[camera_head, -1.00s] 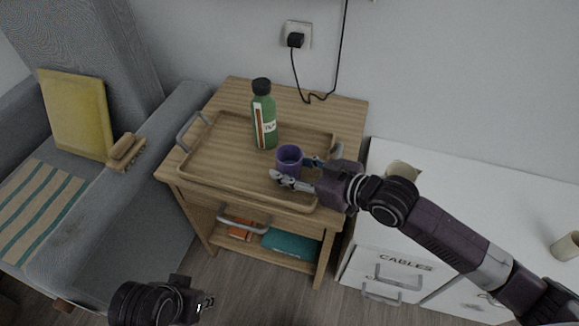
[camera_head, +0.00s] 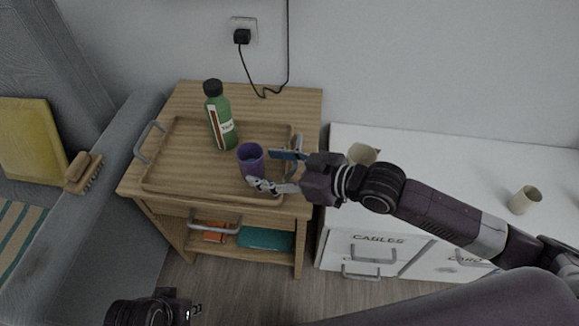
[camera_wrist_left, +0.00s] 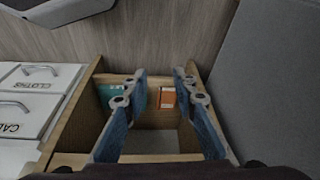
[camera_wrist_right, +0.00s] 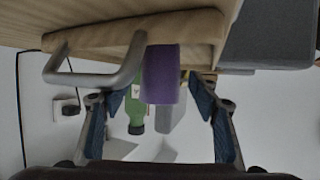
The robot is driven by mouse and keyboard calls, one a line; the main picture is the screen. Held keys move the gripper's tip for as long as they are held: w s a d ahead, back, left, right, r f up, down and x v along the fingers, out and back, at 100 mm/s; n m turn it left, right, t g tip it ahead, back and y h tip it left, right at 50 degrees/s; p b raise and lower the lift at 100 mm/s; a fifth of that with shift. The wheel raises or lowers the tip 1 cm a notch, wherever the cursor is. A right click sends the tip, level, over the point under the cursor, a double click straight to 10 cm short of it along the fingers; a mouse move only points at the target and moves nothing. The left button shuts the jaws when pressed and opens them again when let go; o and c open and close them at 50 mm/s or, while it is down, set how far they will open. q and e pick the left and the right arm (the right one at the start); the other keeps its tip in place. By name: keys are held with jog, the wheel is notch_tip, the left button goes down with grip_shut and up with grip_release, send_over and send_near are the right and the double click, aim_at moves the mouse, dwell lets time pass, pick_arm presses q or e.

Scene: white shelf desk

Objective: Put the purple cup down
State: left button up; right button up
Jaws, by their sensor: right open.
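The purple cup (camera_head: 251,158) stands upright on the wooden tray (camera_head: 172,178) on the small wooden table. My right gripper (camera_head: 268,169) is open, with its fingers reaching toward the cup from the right. In the right wrist view the cup (camera_wrist_right: 161,75) shows between the two spread fingers (camera_wrist_right: 158,108), and a gap shows on either side of it. My left gripper (camera_wrist_left: 160,92) is open and empty in the left wrist view, over the front of the table's lower shelf. In the head view only part of my left arm's end shows at the bottom.
A green bottle (camera_head: 221,119) stands on the tray behind and left of the cup. The tray has grey handles (camera_head: 150,141). A white cabinet (camera_head: 440,165) with beige cups is at the right. A grey sofa with a brush (camera_head: 83,172) on its arm is at the left.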

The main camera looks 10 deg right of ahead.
pick_arm(q)
notch_tip(320, 180, down, 4)
jog(key=shift+w+r+p, duration=0.1)
jog(key=shift+p, duration=0.3)
pick_arm(e)
jog(key=v, duration=0.7)
jog(key=shift+r, duration=0.1)
pick_arm(q)
jog(key=shift+d, duration=0.1)
